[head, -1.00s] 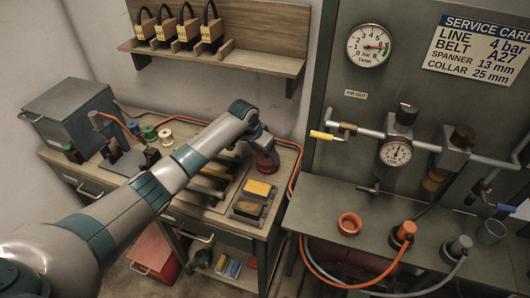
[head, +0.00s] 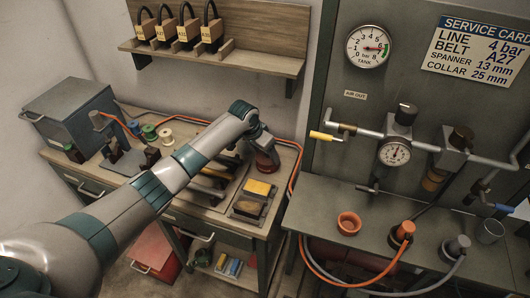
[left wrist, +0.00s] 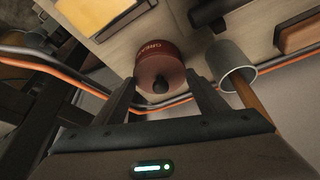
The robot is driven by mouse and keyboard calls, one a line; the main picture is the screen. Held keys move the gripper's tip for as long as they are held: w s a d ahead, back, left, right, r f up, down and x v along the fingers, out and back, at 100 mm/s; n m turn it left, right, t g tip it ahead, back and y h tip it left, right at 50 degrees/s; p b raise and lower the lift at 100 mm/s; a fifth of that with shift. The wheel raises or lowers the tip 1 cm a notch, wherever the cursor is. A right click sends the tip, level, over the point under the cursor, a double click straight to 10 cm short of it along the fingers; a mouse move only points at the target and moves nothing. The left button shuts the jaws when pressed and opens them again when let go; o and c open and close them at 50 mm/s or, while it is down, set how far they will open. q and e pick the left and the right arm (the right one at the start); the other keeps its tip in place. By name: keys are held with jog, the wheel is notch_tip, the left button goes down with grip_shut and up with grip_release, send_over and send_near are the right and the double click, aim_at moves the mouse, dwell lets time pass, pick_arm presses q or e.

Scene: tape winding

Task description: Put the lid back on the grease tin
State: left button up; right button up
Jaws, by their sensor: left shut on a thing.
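The red grease tin (left wrist: 157,50) stands on the bench in the left wrist view, with part of its lettering showing on its side. In the head view the tin (head: 266,161) is near the bench's back right, below my left gripper (head: 263,148). My right gripper is not in view.
A grey cup (left wrist: 232,62) with a brown handle-like piece stands close to the tin. An orange hose (head: 293,172) runs along the bench edge. A tray with a yellow block (head: 259,188) lies in front. Spools (head: 165,136) stand at the left.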

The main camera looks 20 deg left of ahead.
pick_arm(q)
jog(key=shift+f, duration=0.1)
dwell(0.4)
jog(key=shift+p, duration=0.5)
dwell(0.4)
dwell(0.4)
jog(key=o, duration=1.4)
jog(key=shift+o, duration=0.2)
jog(key=shift+r+p, duration=3.5)
jog(key=shift+p, duration=0.05)
grip_shut()
